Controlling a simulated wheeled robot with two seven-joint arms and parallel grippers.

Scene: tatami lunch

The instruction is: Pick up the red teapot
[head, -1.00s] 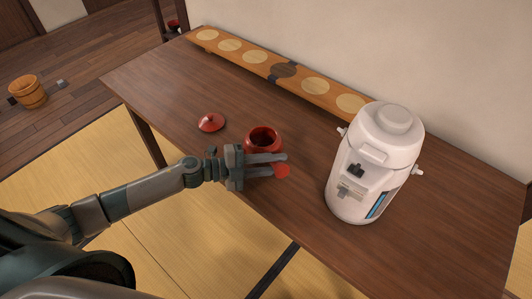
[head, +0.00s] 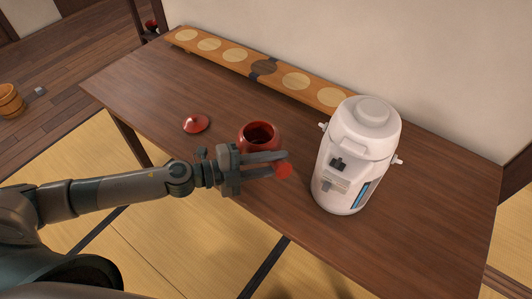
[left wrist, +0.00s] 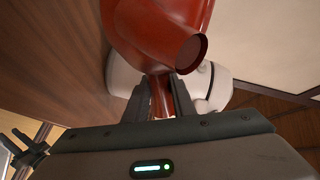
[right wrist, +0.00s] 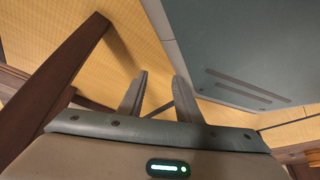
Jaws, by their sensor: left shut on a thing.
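The red teapot (head: 259,134), without its lid, is over the front part of the brown table in the head view. My left gripper (head: 278,163) is shut on its red side handle (head: 284,171), whose end shows past the fingertips. I cannot tell whether the teapot's base touches the table. My right gripper (right wrist: 160,85) shows only in its wrist view, open and empty, over the tatami.
The red lid (head: 196,124) lies left of the teapot on the table (head: 430,205). A white dispenser (head: 345,165) stands close at right. A long wooden board (head: 225,55) with pale discs lies along the back by the wall.

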